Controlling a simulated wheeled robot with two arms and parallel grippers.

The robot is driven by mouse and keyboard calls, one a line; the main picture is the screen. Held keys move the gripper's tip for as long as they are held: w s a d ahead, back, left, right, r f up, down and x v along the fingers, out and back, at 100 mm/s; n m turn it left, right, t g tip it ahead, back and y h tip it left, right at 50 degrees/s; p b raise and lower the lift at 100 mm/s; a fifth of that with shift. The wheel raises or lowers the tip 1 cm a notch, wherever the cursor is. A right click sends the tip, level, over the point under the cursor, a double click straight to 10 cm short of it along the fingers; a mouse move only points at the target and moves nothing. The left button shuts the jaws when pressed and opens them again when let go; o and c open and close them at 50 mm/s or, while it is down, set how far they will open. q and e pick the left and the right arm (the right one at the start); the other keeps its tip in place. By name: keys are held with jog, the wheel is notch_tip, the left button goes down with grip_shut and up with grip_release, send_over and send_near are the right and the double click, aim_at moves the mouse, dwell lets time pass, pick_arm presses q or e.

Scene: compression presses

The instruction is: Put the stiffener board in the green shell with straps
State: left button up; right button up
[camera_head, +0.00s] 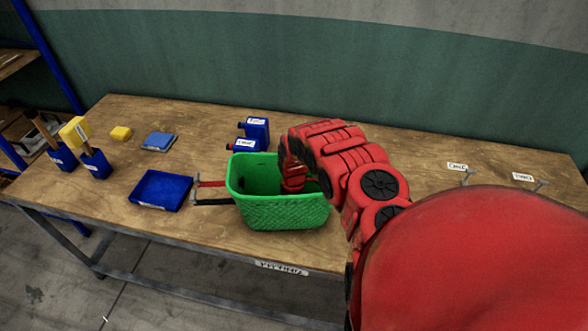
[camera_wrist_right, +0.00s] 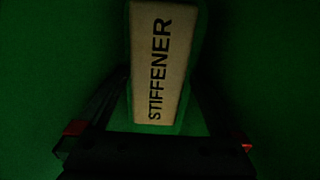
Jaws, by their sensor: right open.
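The green shell (camera_head: 285,211), an open basket-like box, stands upright on the workbench. In the right wrist view, the stiffener board (camera_wrist_right: 160,60), tan with the word STIFFENER, is inside the green shell. My right gripper (camera_wrist_right: 155,135) is open, its fingers on either side of the board and apart from it. My left gripper is not in view.
A blue tray (camera_head: 161,190) lies left of the shell. The bench right of my arm has labelled hooks (camera_head: 467,175).

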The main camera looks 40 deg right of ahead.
jog(key=shift+w+r, duration=0.15)
jog(key=shift+r, duration=0.2)
notch_tip(320, 180, up, 6)
jog(key=shift+d+r+b, duration=0.1)
jog(key=shift+r+b, duration=0.05)
jog(key=shift+b, duration=0.4)
notch_tip(320, 180, up, 5)
jog(key=p, duration=0.5)
jog(key=shift+f, duration=0.2)
